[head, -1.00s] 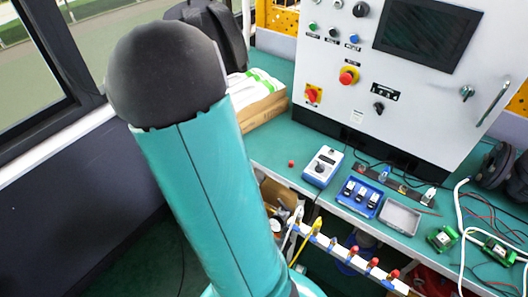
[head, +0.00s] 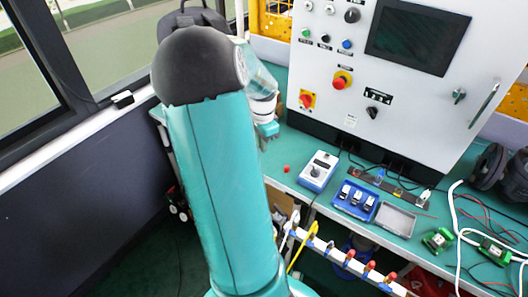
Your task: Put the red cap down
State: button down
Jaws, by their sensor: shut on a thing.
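My gripper (head: 268,130) shows small and partly hidden behind my own arm, over the left part of the green bench top (head: 297,191). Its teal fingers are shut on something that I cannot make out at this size. A small red piece, which looks like a red cap (head: 286,169), sits on the bench left of the blue-and-white device. It is below and a little right of my gripper in the picture, apart from the fingers.
The blue-and-white device (head: 319,170), a blue tray (head: 356,200) and a grey tray (head: 394,220) stand along the bench. The white control cabinet (head: 350,95) rises behind. A white rail with red-topped valves (head: 350,257) runs below the front edge.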

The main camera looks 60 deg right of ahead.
send_over(264, 158)
jog(key=f, duration=0.5)
jog(key=shift+s+a+f, duration=0.1)
jog(key=shift+a+f, duration=0.1)
jog(key=shift+a, duration=0.05)
jog(key=shift+d+f, duration=0.15)
jog(key=shift+f, duration=1.6)
jog(key=shift+f, duration=0.2)
jog(key=c, duration=1.5)
grip_release()
jog(key=shift+o, duration=0.2)
notch_tip(264, 158, up, 12)
jog(key=shift+r, duration=0.2)
